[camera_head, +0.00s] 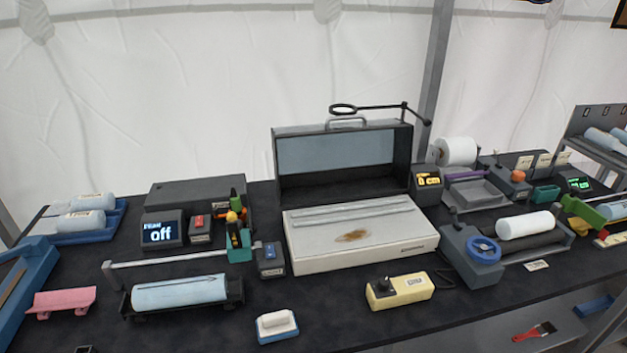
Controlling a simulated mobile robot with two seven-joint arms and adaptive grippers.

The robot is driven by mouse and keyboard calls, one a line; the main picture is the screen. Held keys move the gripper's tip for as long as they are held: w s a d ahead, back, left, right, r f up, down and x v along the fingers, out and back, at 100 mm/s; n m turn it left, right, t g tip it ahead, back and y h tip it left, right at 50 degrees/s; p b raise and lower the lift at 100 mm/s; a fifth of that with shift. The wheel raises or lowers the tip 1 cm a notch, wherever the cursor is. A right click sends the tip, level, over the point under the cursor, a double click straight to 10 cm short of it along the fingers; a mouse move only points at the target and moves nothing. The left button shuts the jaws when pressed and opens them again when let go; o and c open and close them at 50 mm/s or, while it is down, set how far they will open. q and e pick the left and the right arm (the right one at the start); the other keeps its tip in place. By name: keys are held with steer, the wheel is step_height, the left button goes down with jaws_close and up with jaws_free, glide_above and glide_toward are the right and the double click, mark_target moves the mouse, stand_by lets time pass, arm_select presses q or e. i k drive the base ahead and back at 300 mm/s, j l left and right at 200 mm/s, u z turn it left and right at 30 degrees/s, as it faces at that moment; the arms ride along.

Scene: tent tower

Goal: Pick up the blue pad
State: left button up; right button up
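A small block with a blue base and a white top (277,325) lies at the front edge of the dark table, left of the yellow control box. A plain blue block (594,306) lies on a lower grey surface at the far right. Both have blue parts, and I cannot tell from the picture which one is the blue pad. Nothing touches or covers the white-topped block. Neither of my grippers shows in this view.
An open grey case (360,244) stands mid-table. A yellow control box (399,291) and a grey box with a blue wheel (472,258) are to its front right. A light-blue roll (180,291) in a dark cradle and a pink holder (61,302) are at left. A red brush (534,331) lies low right.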

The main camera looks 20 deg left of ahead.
mark_target(281, 324)
steer(key=u, duration=0.9)
